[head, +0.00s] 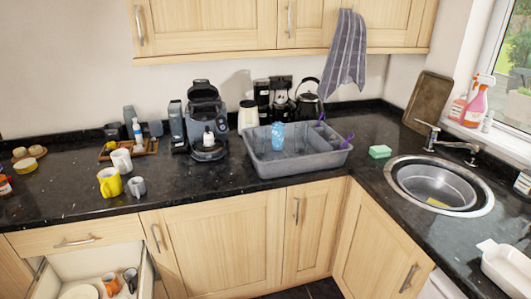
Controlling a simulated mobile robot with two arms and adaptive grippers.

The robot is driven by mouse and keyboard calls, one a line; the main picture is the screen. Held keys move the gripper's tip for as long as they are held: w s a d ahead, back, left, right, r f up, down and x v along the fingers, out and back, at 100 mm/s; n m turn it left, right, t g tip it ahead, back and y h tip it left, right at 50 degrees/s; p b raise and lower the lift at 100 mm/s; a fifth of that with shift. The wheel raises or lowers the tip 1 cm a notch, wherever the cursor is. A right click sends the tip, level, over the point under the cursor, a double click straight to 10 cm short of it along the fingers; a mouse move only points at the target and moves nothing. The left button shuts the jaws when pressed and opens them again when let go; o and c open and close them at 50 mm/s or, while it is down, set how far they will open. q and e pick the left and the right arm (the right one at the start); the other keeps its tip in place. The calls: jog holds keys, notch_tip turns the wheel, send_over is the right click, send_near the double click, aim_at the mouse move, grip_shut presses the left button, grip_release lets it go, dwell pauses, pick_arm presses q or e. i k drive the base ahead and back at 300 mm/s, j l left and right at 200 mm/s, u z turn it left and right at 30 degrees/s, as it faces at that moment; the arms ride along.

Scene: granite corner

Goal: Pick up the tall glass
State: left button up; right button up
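A light blue, see-through vessel (277,136), which looks like the tall glass, stands upright in the grey dish tub (290,167) on the counter. It is near the tub's back left side, and the tub's front wall may hide its base. Neither of my grippers is in view.
A black coffee machine (206,122) stands left of the tub, with a cream jar (248,116) and a black kettle (308,103) behind it. A green sponge (380,151) and the sink (441,186) are to the right. A yellow mug (110,183) stands front left. An open drawer (92,271) juts out below. A striped towel (346,50) hangs above.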

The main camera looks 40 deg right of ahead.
aim_at(301, 131)
jog(key=z, duration=1.4)
